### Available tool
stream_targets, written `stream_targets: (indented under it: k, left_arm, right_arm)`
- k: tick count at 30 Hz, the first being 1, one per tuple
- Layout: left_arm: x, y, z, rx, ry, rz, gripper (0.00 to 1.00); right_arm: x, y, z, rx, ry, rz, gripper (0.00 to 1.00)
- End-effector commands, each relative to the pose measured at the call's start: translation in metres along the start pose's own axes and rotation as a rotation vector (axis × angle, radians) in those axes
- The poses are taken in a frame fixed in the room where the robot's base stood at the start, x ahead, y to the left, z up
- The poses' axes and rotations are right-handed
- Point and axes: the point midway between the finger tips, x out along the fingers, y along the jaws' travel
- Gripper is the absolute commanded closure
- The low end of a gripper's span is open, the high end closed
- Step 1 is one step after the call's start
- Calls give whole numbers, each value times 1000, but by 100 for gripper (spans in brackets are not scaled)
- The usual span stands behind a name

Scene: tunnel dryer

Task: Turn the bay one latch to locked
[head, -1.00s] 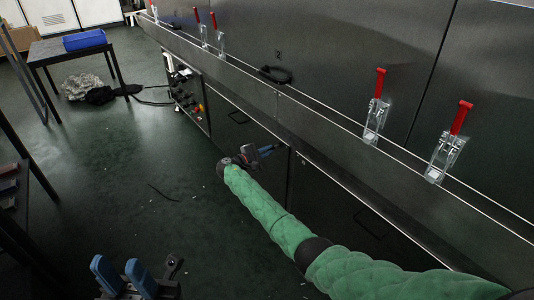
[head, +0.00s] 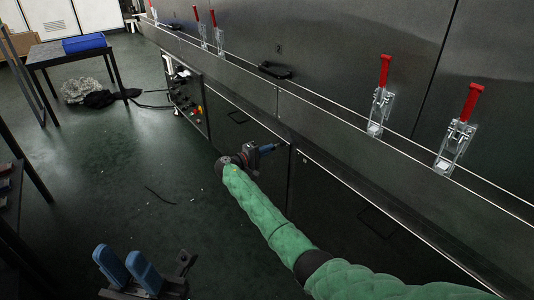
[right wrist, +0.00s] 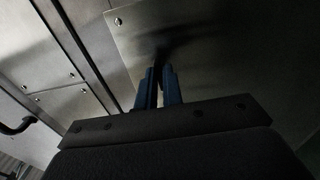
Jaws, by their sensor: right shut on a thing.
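Red-handled toggle latches stand upright along the dryer's ledge, two of them at the right (head: 384,75) (head: 472,103) and several further off at the left (head: 220,38). I cannot tell which one is the bay one latch. My right gripper (head: 266,149) is at the lower cabinet front, below the ledge and away from these latches. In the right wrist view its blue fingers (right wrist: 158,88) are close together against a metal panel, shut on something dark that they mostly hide. My left gripper (head: 130,268) is low at the left, its blue fingers apart and empty.
The long metal dryer front (head: 340,110) runs along the right, with a "2" and a black handle (head: 275,70) on it. A control box (head: 186,97) stands further along. A table (head: 68,50) with a blue bin (head: 84,43) is at the back left. The floor between is mostly clear.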

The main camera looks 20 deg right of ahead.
Motion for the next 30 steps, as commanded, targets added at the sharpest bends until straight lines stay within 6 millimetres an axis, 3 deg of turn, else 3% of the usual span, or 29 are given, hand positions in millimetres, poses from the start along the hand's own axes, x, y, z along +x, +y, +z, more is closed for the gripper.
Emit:
stream_targets:
  k: [16,18,20,30]
  left_arm:
    - [-1,0,0,-6,4,-5,70]
    - [-2,0,0,-6,3,-3,70]
    - [-2,0,0,-6,2,-2,70]
    - [-2,0,-1,-6,0,3,70]
  right_arm:
    - [0,-2,1,23,-2,-2,100]
    - [0,-2,1,23,-2,-1,80]
    - [0,-2,1,23,-1,-1,70]
    - [-2,-1,0,24,0,-1,70]
